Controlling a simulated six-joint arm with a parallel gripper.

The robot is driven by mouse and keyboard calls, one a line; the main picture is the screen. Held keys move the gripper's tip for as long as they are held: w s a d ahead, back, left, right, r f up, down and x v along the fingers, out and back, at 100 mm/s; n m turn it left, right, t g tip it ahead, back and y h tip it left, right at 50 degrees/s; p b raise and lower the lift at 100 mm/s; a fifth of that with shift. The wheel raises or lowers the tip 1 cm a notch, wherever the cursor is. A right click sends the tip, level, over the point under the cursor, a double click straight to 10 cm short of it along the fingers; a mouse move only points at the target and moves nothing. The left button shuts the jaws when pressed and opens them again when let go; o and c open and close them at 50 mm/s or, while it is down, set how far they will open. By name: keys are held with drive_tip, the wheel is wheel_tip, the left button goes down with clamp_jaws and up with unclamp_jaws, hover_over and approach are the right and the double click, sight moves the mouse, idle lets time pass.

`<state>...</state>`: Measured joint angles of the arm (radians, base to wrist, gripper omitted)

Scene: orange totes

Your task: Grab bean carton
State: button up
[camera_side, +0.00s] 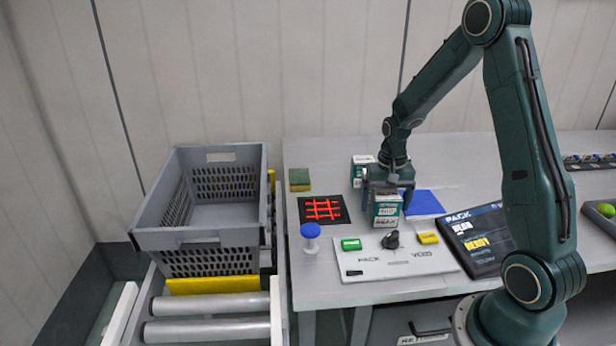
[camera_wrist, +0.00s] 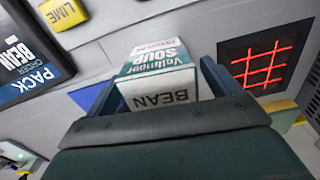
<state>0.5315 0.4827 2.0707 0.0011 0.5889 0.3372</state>
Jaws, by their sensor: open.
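The bean carton (camera_side: 387,209) is a small green and white box standing on the grey table, below my gripper (camera_side: 390,190). In the wrist view the carton (camera_wrist: 158,80) shows the words "Vollmoer SOUP" and "BEAN". It lies between the two fingers of my gripper (camera_wrist: 160,85), one on each side. The jaws are open around its upper part. I cannot tell whether either finger touches it. Part of its upper end is hidden by the gripper in the side view.
Another carton (camera_side: 361,168) stands just behind. A grey crate (camera_side: 208,240) sits on rollers at left. A red-lit grid pad (camera_side: 323,209), a blue mat (camera_side: 424,203), a white panel with buttons (camera_side: 400,266) and a display reading "PACK" and "BEAN" (camera_side: 478,240) surround the carton.

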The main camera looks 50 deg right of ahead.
drive_tip(key=c, duration=1.2)
drive_tip(key=shift+c, duration=0.2)
drive_tip(key=shift+r, duration=0.2)
wheel_tip(320, 180, up, 20)
drive_tip(key=shift+f, duration=0.15)
drive_tip(key=shift+w, duration=0.1)
